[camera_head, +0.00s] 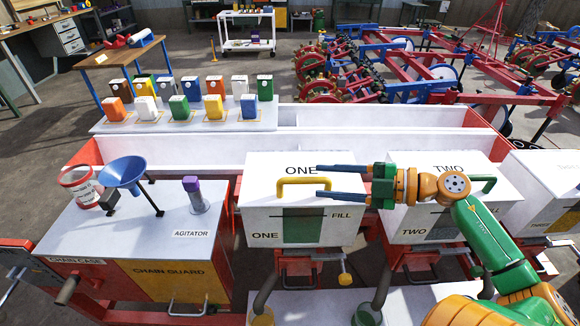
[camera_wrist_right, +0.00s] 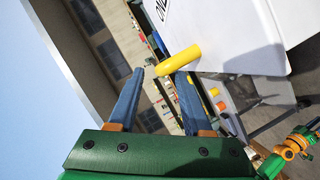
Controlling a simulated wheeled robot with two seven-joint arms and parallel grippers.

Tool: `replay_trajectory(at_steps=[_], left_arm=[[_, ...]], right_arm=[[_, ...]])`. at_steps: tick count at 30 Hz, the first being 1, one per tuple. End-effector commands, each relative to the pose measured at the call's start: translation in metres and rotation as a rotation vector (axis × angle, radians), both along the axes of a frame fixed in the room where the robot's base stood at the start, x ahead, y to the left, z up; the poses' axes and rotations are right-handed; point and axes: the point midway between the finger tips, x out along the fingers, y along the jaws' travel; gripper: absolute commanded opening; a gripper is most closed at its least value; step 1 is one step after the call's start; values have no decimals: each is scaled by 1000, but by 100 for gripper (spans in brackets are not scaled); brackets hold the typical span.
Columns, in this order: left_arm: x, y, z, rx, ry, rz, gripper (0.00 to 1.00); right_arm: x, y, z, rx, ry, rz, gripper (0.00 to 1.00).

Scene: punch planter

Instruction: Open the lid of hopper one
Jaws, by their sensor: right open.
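Hopper one (camera_head: 262,209) is a white box marked ONE, with its lid shut flat on top. A yellow handle (camera_head: 303,181) stands up from the lid. My right gripper (camera_head: 318,181) comes in from the right, with its two blue fingers apart and the tips at the handle's right end. In the right wrist view, the yellow handle (camera_wrist_right: 180,60) shows just beyond the fingertips (camera_wrist_right: 158,74), its end between them and close to one tip. I cannot tell whether they touch. My left gripper is not in view.
Hopper two (camera_head: 402,222), with a green handle (camera_head: 482,185), stands to the right under my right arm. An agitator post (camera_head: 196,195) and a blue funnel (camera_head: 122,172) are to the left. Several coloured packets stand on the tray (camera_head: 112,126) behind.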

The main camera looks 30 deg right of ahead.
Motion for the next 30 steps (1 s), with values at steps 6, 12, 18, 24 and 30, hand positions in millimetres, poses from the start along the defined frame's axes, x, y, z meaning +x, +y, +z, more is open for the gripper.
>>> replay_trajectory(at_steps=[6, 12, 18, 24, 30], left_arm=[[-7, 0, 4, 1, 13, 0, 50], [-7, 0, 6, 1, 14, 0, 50], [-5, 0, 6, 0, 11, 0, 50], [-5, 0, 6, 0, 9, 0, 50], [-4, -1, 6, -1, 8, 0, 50]], right_arm=[[29, 23, -6, 1, -4, 1, 50], [46, 35, -12, 2, -4, -3, 50], [49, 38, -14, 2, -2, -3, 50], [49, 38, -14, 2, -2, -3, 28], [49, 38, -14, 2, -2, -3, 0]])
